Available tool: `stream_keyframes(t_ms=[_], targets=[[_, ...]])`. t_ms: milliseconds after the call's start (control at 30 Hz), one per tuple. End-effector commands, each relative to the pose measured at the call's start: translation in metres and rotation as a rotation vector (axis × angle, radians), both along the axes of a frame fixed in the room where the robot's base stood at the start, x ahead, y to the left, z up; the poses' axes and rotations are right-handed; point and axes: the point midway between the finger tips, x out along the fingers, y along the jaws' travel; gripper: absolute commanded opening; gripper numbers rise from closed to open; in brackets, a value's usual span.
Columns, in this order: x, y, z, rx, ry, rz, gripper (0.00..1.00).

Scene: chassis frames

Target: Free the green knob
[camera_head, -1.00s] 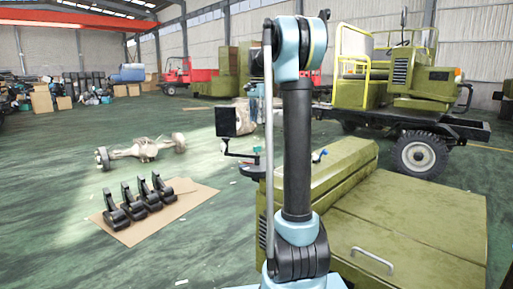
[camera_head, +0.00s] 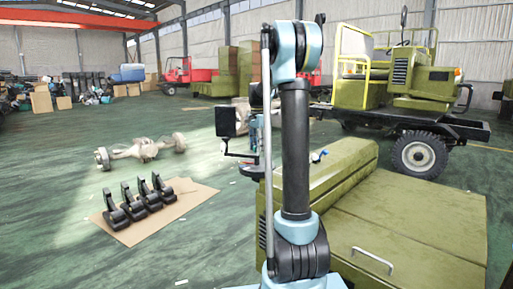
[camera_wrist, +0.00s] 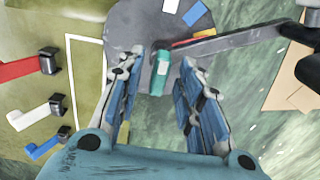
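In the wrist view a small green cylinder with a pale patch, which looks like the green knob (camera_wrist: 161,74), stands against a grey disc (camera_wrist: 148,20) with white, blue, yellow and red patches. My gripper (camera_wrist: 162,57) is open, with one blue-and-black finger on each side of the knob in the picture. I see no contact, and I cannot tell the depth between them. A grey metal bar (camera_wrist: 232,40) runs from right beside the knob to a black end at right. I cannot tell whether it touches the knob. In the head view my arm hides the knob and most of my gripper.
Red (camera_wrist: 18,70), white (camera_wrist: 30,116) and blue (camera_wrist: 42,147) levers on black mounts line the left of the wrist view. An olive chassis (camera_head: 415,215) stands right in the head view. Black pedals (camera_head: 138,202) lie on cardboard (camera_head: 185,205); the floor around is open.

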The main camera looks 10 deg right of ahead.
Motion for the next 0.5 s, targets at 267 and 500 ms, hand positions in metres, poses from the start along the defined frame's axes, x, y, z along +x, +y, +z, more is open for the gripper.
stream_keyframes(t_ms=[267, 500], targets=[[0.0000, 0.0000, -0.0005, 0.000, 0.000, 0.000, 0.27], [0.0000, 0.0000, -0.0004, 0.000, 0.000, 0.000, 0.00]])
